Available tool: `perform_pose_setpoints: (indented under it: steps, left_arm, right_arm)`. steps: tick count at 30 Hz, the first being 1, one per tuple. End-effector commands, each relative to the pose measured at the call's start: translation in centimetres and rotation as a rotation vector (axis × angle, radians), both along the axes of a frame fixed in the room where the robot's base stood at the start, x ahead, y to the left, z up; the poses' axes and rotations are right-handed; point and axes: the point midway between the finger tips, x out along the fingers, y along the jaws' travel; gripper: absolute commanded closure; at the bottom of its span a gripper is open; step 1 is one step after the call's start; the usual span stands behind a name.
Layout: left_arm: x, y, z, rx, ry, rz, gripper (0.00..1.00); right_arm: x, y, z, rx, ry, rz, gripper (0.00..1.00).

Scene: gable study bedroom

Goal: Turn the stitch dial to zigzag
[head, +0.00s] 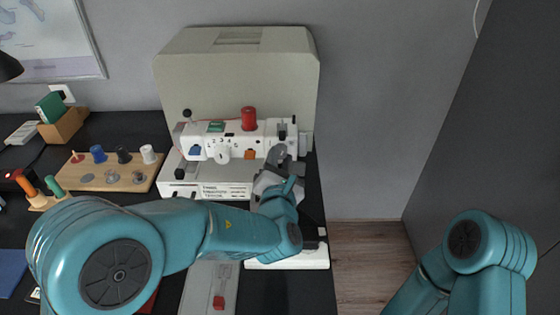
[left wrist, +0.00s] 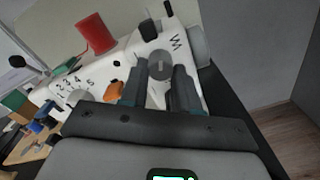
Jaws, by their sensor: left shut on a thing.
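The white sewing machine (head: 238,140) stands on the black desk. Its grey round stitch dial (left wrist: 160,65) is at the right end of its front, with a pale line across its face. A black zigzag mark (left wrist: 175,42) is printed above and slightly right of the dial in the left wrist view. My left gripper (head: 277,160) is at the machine's right end, its two fingers (left wrist: 159,80) shut on the dial, one on each side. In the head view my gripper mostly hides the dial. My right arm shows at the lower right, but its gripper is out of view.
A numbered white knob (head: 222,153), an orange button (head: 250,154) and a red spool (head: 249,118) are left of the dial. A beige cover (head: 238,70) stands behind. A wooden bobbin board (head: 110,172) lies left. Bare floor (head: 370,260) is right of the desk.

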Motion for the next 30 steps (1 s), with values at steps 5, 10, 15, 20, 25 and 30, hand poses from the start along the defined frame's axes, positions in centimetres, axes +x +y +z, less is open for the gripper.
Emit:
perform_pose_setpoints:
  steps: [5,10,15,20,25,30]
  left_arm:
    - [0.00,0.00,0.08,0.086,0.000,0.000,1.00]
    - [0.00,0.00,0.07,0.136,0.000,0.000,1.00]
    - [0.00,0.00,0.07,0.158,-0.001,0.000,1.00]
    - [0.00,0.01,0.06,0.163,-0.001,0.000,1.00]
    - [0.00,0.00,0.07,0.163,-0.001,0.000,1.00]
    - [0.00,0.01,0.06,0.162,-0.001,0.000,0.44]
  right_arm:
    - [0.00,0.00,0.09,0.000,0.000,0.000,0.57]
    - [0.00,0.00,0.14,0.000,0.000,0.000,0.57]
    - [0.00,0.00,0.15,0.000,0.000,0.000,0.57]
    - [0.00,0.00,0.15,0.000,0.000,0.000,0.57]
    - [0.00,0.00,0.15,0.000,0.000,0.000,0.57]
    - [0.00,0.00,0.15,0.000,0.000,0.000,0.57]
